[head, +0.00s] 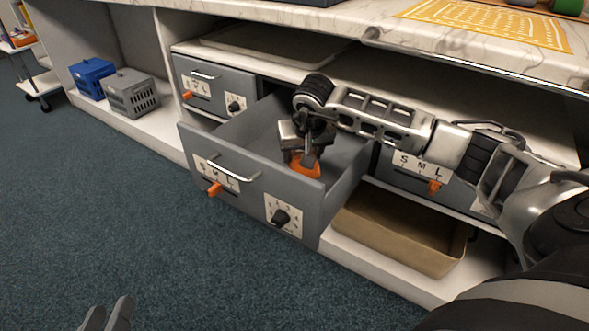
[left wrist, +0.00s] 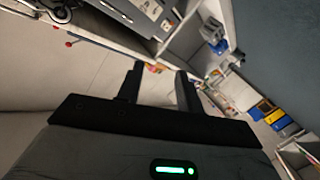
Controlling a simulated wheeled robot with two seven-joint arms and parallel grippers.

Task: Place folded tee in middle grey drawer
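The middle grey drawer (head: 235,196) is pulled out from under the counter in the head view, with a bar handle, an orange S/M/L slider and a black dial on its front. An orange piece (head: 305,170), seemingly the folded tee, shows inside it. My right gripper (head: 308,159) reaches down into the drawer at the orange piece. Its fingers are partly hidden, so I cannot tell whether it grips the tee. My left gripper (head: 107,316) is low at the left, over the carpet and away from the drawer. Its fingers stand apart and empty in the left wrist view (left wrist: 158,88).
Another grey drawer (head: 213,84) is closed at left, and a third (head: 411,172) is partly behind my right arm. A tan bin (head: 400,232) sits on the lower shelf. Blue (head: 92,76) and grey (head: 132,93) crates stand at left. The carpet in front is clear.

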